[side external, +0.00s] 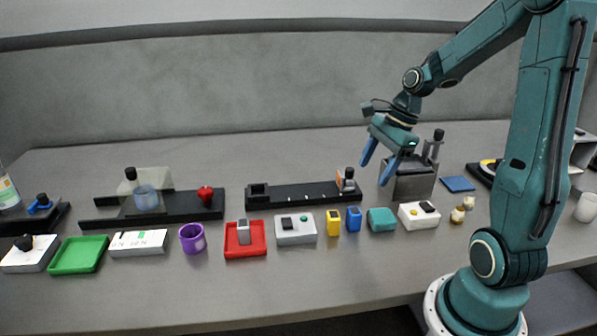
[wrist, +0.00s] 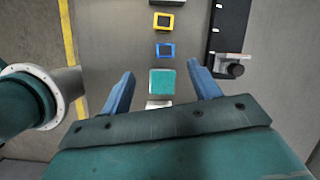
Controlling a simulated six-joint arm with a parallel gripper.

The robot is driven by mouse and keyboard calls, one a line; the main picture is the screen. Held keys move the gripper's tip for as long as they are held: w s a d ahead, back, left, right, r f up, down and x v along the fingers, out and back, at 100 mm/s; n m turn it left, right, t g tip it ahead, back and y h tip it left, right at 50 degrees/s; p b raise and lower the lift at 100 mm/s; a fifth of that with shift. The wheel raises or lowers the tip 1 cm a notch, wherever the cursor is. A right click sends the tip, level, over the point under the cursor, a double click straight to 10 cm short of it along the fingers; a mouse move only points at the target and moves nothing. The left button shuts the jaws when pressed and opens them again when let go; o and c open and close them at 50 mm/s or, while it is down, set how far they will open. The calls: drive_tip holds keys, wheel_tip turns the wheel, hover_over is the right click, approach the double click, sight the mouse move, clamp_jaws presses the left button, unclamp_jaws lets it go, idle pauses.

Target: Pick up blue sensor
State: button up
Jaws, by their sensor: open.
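The blue sensor (side external: 354,219) is a small upright block on the table, between a yellow block (side external: 333,222) and a teal block (side external: 381,219). In the wrist view the blue sensor (wrist: 165,50) shows from above as a blue square frame with a grey middle. My gripper (side external: 377,171) is open and empty, well above the table, up and to the right of the sensor. In the wrist view its two blue fingers (wrist: 160,75) stand either side of the teal block (wrist: 162,82), with the sensor beyond it.
A black rail with a knob (side external: 300,195) lies behind the sensor. A grey metal box (side external: 412,184) stands behind to the right. A white box (side external: 418,215) and a grey switch box (side external: 295,228) stand in the same row. The table in front is clear.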

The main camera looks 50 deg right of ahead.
sight(356, 210)
drive_tip(key=d+f+m, duration=0.1)
drive_tip(key=d+m, duration=0.1)
drive_tip(key=shift+d+f+m+y, duration=0.15)
drive_tip(key=shift+f+m+y, duration=0.15)
drive_tip(key=shift+f, duration=0.05)
drive_tip(key=shift+f, duration=0.1)
drive_tip(key=shift+x, duration=4.25)
drive_tip(key=shift+x, duration=2.55)
drive_tip(key=shift+c, duration=0.2)
drive_tip(key=c, duration=1)
